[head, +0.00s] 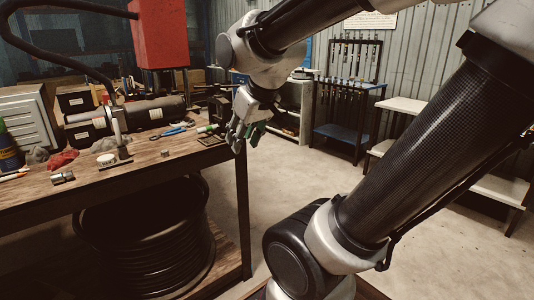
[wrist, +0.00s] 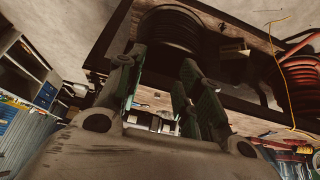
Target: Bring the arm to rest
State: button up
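My gripper (head: 246,133) hangs from my arm just off the right end of the wooden workbench (head: 190,147) in the head view, fingers pointing down. In the wrist view its two green-padded fingers (wrist: 160,80) stand apart. I see nothing held between them. The bench and the shelf below it show behind the fingers in the wrist view, with the black hose coil (wrist: 172,28) at the top.
On the bench lie a metal fitting (head: 62,177), a red rag (head: 61,161) and blue-handled pliers (head: 168,133). A red machine (head: 160,35) stands behind. A black hose coil (head: 145,250) sits under the bench. A rack (head: 350,90) and open floor lie to the right.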

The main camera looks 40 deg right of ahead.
jog(key=s+f+g, duration=0.1)
jog(key=s+g, duration=0.1)
jog(key=s, duration=0.7)
